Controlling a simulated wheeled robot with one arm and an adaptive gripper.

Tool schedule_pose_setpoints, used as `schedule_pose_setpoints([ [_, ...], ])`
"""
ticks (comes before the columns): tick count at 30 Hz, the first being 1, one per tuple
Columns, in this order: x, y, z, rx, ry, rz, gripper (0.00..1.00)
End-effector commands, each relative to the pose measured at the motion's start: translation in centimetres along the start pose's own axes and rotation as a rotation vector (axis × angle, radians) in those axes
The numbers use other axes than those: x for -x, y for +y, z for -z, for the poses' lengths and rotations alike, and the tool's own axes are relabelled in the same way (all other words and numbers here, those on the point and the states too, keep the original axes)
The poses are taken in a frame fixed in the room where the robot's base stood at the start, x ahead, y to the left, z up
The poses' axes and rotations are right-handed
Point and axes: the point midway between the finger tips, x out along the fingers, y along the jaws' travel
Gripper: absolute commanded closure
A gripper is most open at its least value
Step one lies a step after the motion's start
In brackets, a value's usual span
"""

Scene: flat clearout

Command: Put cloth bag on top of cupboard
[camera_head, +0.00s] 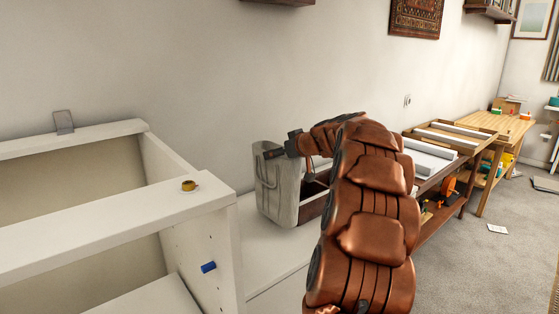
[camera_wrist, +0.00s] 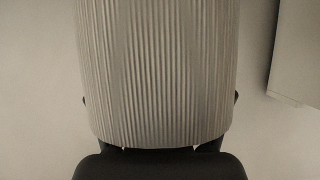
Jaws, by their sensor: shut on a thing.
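The cloth bag (camera_head: 277,190) is pale grey and upright, in the middle of the head view, right of a tall white unit. My gripper (camera_head: 273,152) is shut on the bag near its top. In the wrist view the bag's ribbed cloth (camera_wrist: 158,75) fills the middle, between the dark fingers. I cannot tell whether the bag's bottom touches the low white surface (camera_head: 262,246) below it. The tall white unit (camera_head: 120,217) at the left may be the cupboard; its top is an open frame with broad white boards.
A small yellow-brown ring-shaped item (camera_head: 189,186) lies on the unit's front board. Wooden benches (camera_head: 505,130) line the wall at right. Carpet there is mostly clear.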

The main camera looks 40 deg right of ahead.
Motion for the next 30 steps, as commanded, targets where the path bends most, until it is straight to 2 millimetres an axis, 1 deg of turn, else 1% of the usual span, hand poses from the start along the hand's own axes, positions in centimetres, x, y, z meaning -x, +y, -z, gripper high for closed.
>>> schedule_pose_setpoints([
  [3,-0.5,0.6,0.1,0.0,-0.002,0.002,0.87],
  [8,-0.8,0.8,0.0,-0.001,0.0,0.002,0.87],
  [15,-1.9,0.9,-2.4,-0.001,0.0,0.0,0.87],
  [18,-2.1,0.9,-2.9,-0.001,0.0,0.001,0.87],
  [30,-2.3,0.9,-3.2,0.001,0.001,0.0,0.87],
])
